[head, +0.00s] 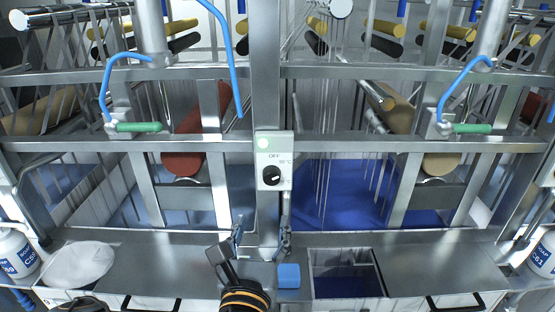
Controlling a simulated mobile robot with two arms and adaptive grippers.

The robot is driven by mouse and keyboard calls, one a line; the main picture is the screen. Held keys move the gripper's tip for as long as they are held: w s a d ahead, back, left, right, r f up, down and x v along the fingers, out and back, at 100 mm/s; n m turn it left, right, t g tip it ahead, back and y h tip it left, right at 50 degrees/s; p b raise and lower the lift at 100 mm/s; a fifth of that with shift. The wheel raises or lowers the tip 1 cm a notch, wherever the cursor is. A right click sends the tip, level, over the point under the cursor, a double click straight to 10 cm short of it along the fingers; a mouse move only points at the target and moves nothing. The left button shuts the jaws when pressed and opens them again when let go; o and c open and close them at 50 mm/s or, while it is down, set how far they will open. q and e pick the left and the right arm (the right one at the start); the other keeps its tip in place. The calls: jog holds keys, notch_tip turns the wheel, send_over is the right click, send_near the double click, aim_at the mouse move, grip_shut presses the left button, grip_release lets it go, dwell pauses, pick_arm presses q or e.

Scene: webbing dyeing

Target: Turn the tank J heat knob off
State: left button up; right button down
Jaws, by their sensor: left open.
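The heat knob (271,175) is a round black dial with a pale mark, on a light grey control box (273,147) fixed to the central metal post. "OFF" is printed above the knob. The mark appears to point to the right, not up at "OFF"; its exact angle is hard to tell. No tank letter is readable on the box. My left gripper (262,236) is open and empty below the box, its two fingers apart and pointing up toward the knob, touching nothing that I can see. My right gripper is out of view.
Horizontal metal rails (400,143) cross in front of the tanks, with green-handled valves (138,127) on both sides. A small blue block (289,276) sits on the metal ledge (430,262) beside an open recess. White bottles (15,252) stand at the edges.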

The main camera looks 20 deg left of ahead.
aim_at(270, 181)
pick_arm(q)
jog(key=w+a+p, duration=0.1)
jog(key=w, duration=0.7)
jog(key=w+a+p, duration=0.1)
jog(key=w, duration=0.3)
jog(key=shift+w+a+r+p, duration=0.15)
jog(key=shift+w+a+p, duration=0.15)
jog(key=shift+w, duration=0.55)
jog(key=c, duration=1.2)
